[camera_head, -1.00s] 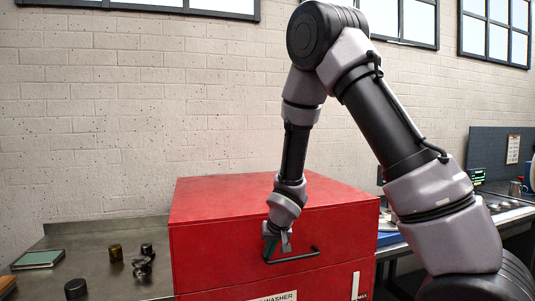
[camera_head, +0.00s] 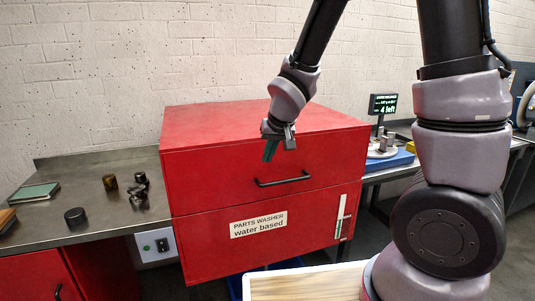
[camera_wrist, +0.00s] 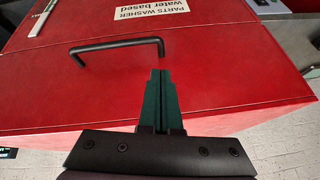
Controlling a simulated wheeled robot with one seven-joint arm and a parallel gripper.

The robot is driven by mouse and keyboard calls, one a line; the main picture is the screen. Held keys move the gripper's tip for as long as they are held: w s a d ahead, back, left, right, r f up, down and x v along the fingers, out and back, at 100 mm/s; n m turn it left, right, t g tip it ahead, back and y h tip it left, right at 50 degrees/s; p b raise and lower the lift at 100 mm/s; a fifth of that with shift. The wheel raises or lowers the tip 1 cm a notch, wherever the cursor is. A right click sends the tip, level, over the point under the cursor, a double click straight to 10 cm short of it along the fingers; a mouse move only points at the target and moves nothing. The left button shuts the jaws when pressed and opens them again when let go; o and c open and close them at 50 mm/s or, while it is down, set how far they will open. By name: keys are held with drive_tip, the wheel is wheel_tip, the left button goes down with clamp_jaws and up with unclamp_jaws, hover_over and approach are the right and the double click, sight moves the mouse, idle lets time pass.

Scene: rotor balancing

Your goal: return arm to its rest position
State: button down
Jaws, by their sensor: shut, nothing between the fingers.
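My gripper (camera_head: 271,150) is in front of the upper part of the red parts washer (camera_head: 190,190), above and apart from its black handle (camera_head: 283,181). Its green fingers are together with nothing between them, as the wrist view (camera_wrist: 160,85) also shows. In the wrist view the handle (camera_wrist: 118,47) lies beyond the fingertips, to the left, on the red front. My arm rises from the gripper toward the top of the head view. The washer's lid looks shut.
At right, a display (camera_head: 383,104) stands behind a blue tray (camera_head: 391,161). A wood-topped surface (camera_head: 305,286) is at the bottom.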

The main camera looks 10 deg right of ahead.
drive_tip(key=s+d+r+m, duration=0.1)
drive_tip(key=d+r+m, duration=0.1)
drive_tip(key=d+r, duration=0.6)
drive_tip(key=s+d+r+m, duration=0.1)
drive_tip(key=s+d+r, duration=0.3)
drive_tip(key=s+r, duration=0.2)
drive_tip(key=s+d+r+m+t, duration=0.1)
drive_tip(key=s+d+r+m, duration=0.1)
drive_tip(key=s+d+r, duration=0.2)
drive_tip(key=s+r, duration=0.3)
drive_tip(key=s, duration=0.2)
drive_tip(key=shift+t, duration=0.3)
drive_tip(key=shift+d+r, duration=0.1)
